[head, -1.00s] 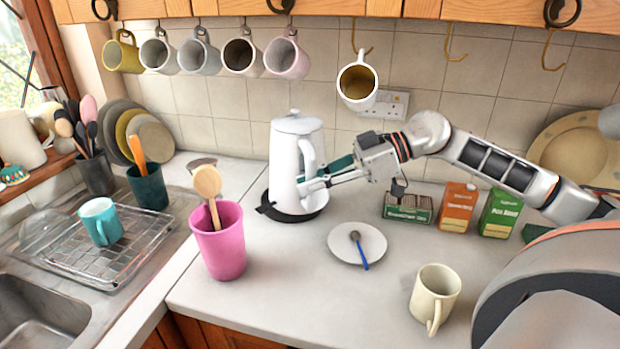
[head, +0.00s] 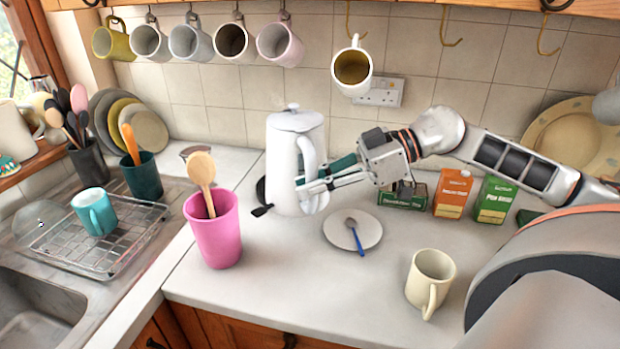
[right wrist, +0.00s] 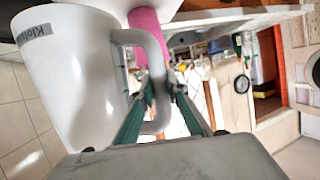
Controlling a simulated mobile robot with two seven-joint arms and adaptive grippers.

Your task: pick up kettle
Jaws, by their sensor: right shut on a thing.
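The white kettle (head: 283,165) is upright at the back of the counter in the head view. My right gripper (head: 312,185) comes from the right and is shut on the kettle's handle (head: 309,152). In the right wrist view the fingers (right wrist: 158,88) close around the handle (right wrist: 157,50), with the kettle's body (right wrist: 75,85) at the left. The black kettle base (head: 262,211) shows only at the kettle's left; the kettle hides most of it. How far the kettle's bottom is above the counter is hard to tell. My left gripper is out of view.
A pink tumbler (head: 217,240) with a wooden spoon stands front left of the kettle. A saucer with a spoon (head: 365,235) and a cream mug (head: 428,280) are front right. Boxes (head: 452,195) stand at right. Mugs (head: 352,72) hang above.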

